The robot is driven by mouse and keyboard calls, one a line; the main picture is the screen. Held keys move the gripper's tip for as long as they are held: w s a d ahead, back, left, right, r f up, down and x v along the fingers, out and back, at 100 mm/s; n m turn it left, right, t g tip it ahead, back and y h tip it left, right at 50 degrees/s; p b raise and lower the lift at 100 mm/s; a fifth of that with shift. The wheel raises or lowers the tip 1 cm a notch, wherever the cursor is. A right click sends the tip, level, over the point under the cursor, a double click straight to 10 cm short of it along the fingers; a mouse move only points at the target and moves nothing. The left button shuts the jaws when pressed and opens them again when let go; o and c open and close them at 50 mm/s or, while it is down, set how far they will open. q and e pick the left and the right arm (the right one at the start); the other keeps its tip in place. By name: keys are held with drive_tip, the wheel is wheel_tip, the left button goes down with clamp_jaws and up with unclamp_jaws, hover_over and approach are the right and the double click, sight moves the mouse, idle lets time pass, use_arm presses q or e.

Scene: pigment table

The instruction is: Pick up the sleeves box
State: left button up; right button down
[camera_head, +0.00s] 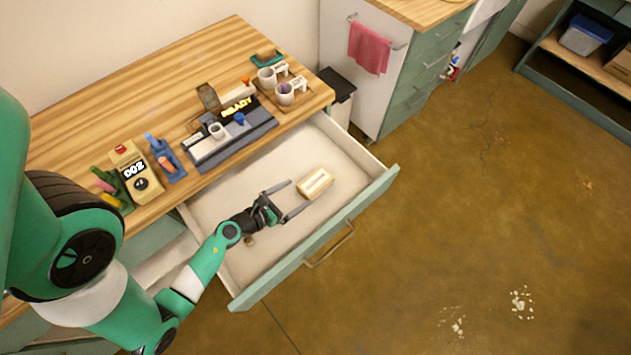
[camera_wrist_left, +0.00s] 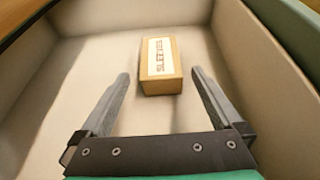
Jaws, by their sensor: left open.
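The sleeves box (camera_head: 315,183) is a small tan box with a white label, lying in the open drawer (camera_head: 225,200). In the left wrist view the box (camera_wrist_left: 161,66) shows the word "SLEEVES" on its top. My left gripper (camera_head: 297,199) is inside the drawer with its fingers spread and pointing at the box. In the left wrist view the box lies just ahead of and between the lines of the two fingertips (camera_wrist_left: 160,75), with space on both sides. The fingers do not touch it. My right gripper is not in view.
The drawer's green front (camera_head: 320,240) and its side walls surround the gripper. The wooden counter (camera_head: 90,130) above holds a yellow device (camera_head: 135,172), a grey machine reading "READY" (camera_head: 230,135) and a tray with cups (camera_head: 290,95). The drawer floor around the box is mostly clear.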

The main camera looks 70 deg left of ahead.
sight(314, 183)
use_arm(q)
drive_tip(key=x, duration=0.5)
drive_tip(key=shift+w+a, duration=0.1)
drive_tip(key=shift+w, duration=0.1)
drive_tip(key=b+x, duration=0.1)
drive_tip(key=x, duration=0.4)
drive_tip(key=shift+w+b, duration=0.2)
drive_tip(key=shift+b, duration=0.2)
drive_tip(key=shift+s, duration=0.1)
drive_tip(key=shift+r, duration=0.1)
drive_tip(key=c, duration=1.3)
wheel_tip(314, 183, up, 10)
drive_tip(key=p, duration=1)
drive_tip(key=shift+r, duration=0.1)
